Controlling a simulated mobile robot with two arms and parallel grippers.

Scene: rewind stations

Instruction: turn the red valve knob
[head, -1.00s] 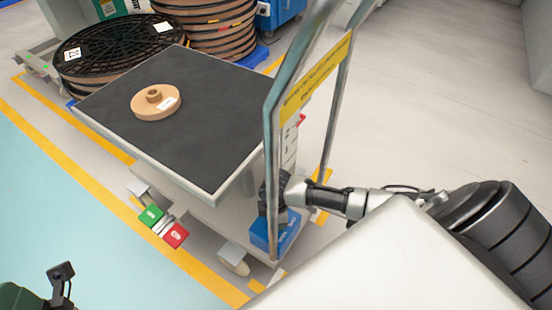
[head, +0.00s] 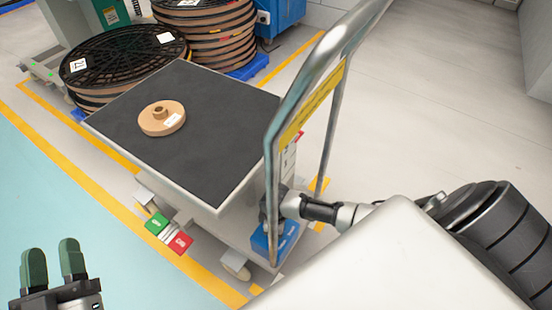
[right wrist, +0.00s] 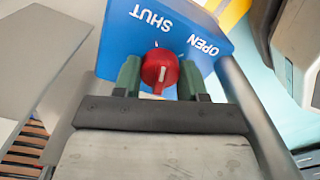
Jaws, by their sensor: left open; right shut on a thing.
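The red valve knob (right wrist: 160,67) is on a blue panel (right wrist: 165,25) marked SHUT and OPEN in the right wrist view. My right gripper (right wrist: 160,78) is shut on the knob, one green finger on each side. A white mark shows on the knob's face. In the head view the blue panel (head: 262,243) is low beside the cart's handle; the knob is hidden there and my right gripper is mostly hidden behind the handle post. My left gripper (head: 53,262) is open and empty at the lower left, away from the cart.
A dark-topped cart (head: 215,150) carries a tan disc (head: 162,119). Its tall metal handle (head: 300,85) rises close to my right arm. Green (head: 157,223) and red (head: 180,243) blocks are at the cart's near side. Large reels (head: 120,55) stand behind. Floor at right is clear.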

